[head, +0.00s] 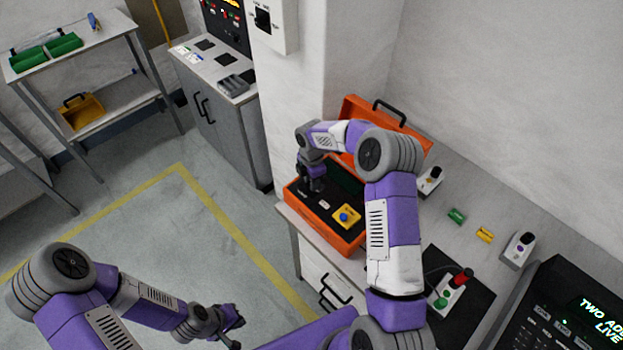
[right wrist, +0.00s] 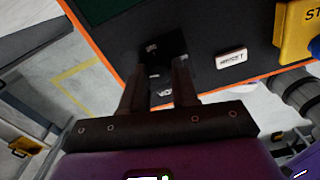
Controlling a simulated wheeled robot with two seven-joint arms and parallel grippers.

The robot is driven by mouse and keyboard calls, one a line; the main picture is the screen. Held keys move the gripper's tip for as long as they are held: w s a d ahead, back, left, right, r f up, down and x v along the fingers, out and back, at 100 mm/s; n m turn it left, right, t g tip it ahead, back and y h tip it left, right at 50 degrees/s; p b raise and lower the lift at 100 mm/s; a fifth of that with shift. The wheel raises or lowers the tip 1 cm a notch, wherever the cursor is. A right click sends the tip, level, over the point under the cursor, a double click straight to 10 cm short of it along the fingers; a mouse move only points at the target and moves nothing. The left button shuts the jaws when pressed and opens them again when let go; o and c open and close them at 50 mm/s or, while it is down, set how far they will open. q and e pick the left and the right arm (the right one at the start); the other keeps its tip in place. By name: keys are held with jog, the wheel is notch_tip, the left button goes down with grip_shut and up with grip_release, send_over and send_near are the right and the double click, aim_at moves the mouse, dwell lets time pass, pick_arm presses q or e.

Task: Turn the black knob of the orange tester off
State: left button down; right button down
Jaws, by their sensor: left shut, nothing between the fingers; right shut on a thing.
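The orange tester (head: 339,233) is an open case on the bench, with its lid raised at the back and a dark panel inside. My right gripper (head: 312,192) reaches down to the left part of this panel. In the right wrist view its fingers (right wrist: 160,95) are shut on the black knob (right wrist: 163,50) at the panel's edge. The knob is mostly hidden by the fingers, and its setting cannot be read. My left gripper (head: 236,318) is shut and empty, low over the floor at the left, far from the tester.
A yellow box with a blue button (head: 346,216) sits on the tester's panel, right of my right gripper. A white label (right wrist: 231,58) lies between them. A red and green button box (head: 449,293), small coloured blocks and a black console (head: 566,310) are further right.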

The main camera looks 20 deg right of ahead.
jog(key=shift+n, duration=1.1)
jog(key=c, duration=0.8)
grip_release()
jog(key=shift+c, duration=0.2)
notch_tip(320, 180, up, 8)
jog(key=shift+f+p, duration=0.2)
jog(key=shift+p, duration=0.25)
jog(key=shift+f, duration=0.1)
